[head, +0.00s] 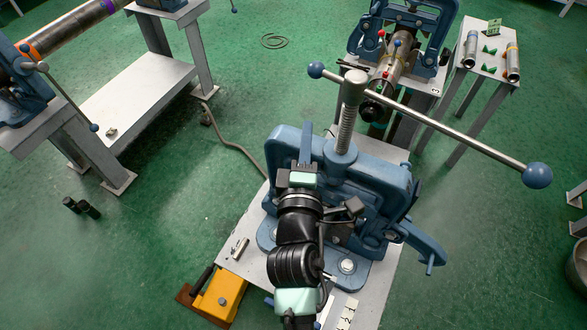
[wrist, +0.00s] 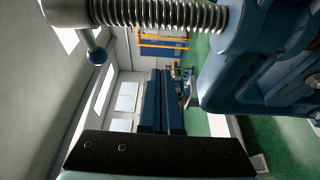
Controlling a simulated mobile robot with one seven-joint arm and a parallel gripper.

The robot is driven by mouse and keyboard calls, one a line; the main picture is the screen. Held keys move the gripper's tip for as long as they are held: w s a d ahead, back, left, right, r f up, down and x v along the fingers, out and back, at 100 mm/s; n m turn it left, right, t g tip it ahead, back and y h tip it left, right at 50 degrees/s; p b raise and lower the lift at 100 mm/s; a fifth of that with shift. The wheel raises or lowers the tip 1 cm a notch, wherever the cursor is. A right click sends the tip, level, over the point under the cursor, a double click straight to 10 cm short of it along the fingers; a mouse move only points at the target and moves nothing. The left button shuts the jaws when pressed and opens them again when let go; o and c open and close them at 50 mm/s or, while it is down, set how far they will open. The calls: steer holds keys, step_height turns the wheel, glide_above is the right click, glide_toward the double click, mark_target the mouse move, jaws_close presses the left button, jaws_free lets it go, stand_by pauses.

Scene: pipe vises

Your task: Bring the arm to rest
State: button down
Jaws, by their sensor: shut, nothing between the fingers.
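My gripper (head: 307,128) is raised in front of the large blue pipe vise (head: 375,190) in the head view, on its left side. In the wrist view its two blue fingers (wrist: 162,74) lie side by side, shut, with nothing seen between them. My black and pale green arm rises from the bottom of the head view and covers part of the vise. The vise's threaded screw (wrist: 165,14) and blue body (wrist: 255,80) show close by in the wrist view. I cannot tell the exact gap between gripper and vise.
The vise's long handle (head: 450,130) with blue ball ends crosses above it. A second vise (head: 405,45) holds a pipe behind, beside a small table (head: 487,75). A yellow box (head: 220,293) is at lower left. Green floor (head: 190,180) is open to the left.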

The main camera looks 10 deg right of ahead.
steer(key=b+v, duration=0.2)
steer(key=v, duration=0.6)
steer(key=shift+s+d+r, duration=0.2)
steer(key=shift+d+r, duration=0.05)
steer(key=shift+d, duration=0.15)
